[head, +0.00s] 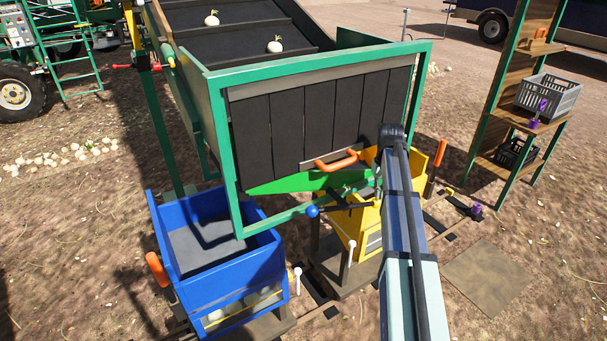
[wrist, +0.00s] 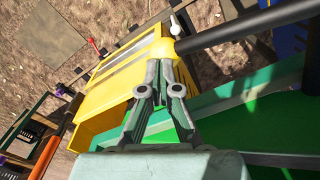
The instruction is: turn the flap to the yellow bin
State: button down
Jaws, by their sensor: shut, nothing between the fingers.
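The green flap (head: 310,182) slopes under the elevator's outlet, between the two bins. A black lever with a blue ball knob (head: 313,211) sticks out to the left below it. The yellow bin (head: 343,222) stands right of the blue bin (head: 225,290), partly hidden by my arm. In the wrist view, my gripper (wrist: 166,66) is shut and empty, its fingertips appearing over the yellow bin (wrist: 130,70). A dark rod (wrist: 245,25) crosses beyond the fingertips at upper right, and a green panel lies below it; contact cannot be told. My gripper is hidden in the head view.
Black strips (head: 300,122) hang in the elevator's green frame (head: 238,190), with an orange handle (head: 337,160) at their bottom. Pale onions (head: 275,45) lie on the belt above. A wooden shelf with a grey crate (head: 547,94) stands at right. Open ground lies at lower right.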

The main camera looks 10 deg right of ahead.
jog(key=shift+r, duration=0.1)
dwell(0.3)
jog(key=shift+s+d+r+p, duration=0.15)
jog(key=shift+s+r+p, duration=0.25)
jog(key=shift+p, duration=0.05)
jog(key=s+r+p, duration=0.1)
jog(key=s+d+r+p, duration=0.1)
jog(key=s+r+p, duration=0.1)
jog(key=s+r, duration=0.1)
jog(key=shift+d, duration=0.3)
